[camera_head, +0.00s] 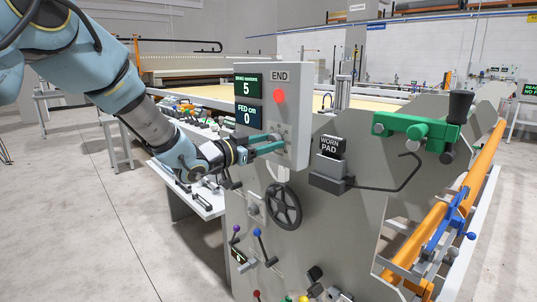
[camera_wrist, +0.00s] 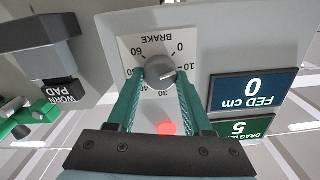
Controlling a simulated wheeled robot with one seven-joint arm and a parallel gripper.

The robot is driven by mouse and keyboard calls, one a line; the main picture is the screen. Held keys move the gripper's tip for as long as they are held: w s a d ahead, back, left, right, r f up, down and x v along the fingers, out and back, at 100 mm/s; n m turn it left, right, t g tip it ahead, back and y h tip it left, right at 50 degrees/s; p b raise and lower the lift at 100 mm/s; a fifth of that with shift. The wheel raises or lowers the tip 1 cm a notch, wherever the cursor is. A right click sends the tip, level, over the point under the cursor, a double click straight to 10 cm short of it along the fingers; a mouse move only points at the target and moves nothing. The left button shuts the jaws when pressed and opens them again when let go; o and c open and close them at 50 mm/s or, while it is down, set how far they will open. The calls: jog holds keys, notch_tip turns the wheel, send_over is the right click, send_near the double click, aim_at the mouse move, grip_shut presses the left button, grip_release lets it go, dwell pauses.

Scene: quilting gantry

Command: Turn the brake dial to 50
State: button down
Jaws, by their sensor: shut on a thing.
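The brake dial (camera_wrist: 158,70) is a grey round knob on a white scale plate marked BRAKE, upside down in the wrist view. A pale mark on the knob points toward the lower right, around the 10 side; the exact reading is unclear. The 0, 10, 30, 40 and 60 marks show at least in part; 20 and 50 are hard to see behind the fingers. My gripper (camera_wrist: 160,76) has its teal fingers closed on both sides of the knob. In the head view my gripper (camera_head: 278,144) reaches the panel from the left and hides the dial.
The grey control box (camera_head: 301,110) carries a red END button (camera_head: 279,97), a drag display (camera_head: 248,85) reading 5 and a fed display (camera_head: 247,115) reading 0. A black handwheel (camera_head: 284,206) is below. A WORN PAD block (camera_head: 331,147) is to the right.

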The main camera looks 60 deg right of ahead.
jog(key=shift+f+n+b, duration=0.2)
jog(key=shift+n+b, duration=7.9)
jog(key=shift+b, duration=2.25)
jog(key=shift+f+n+b, duration=0.2)
jog(key=shift+n+b, duration=7.9)
jog(key=shift+b, duration=2.25)
jog(key=shift+c, duration=1.5)
grip_release()
jog(key=shift+w+r, duration=0.1)
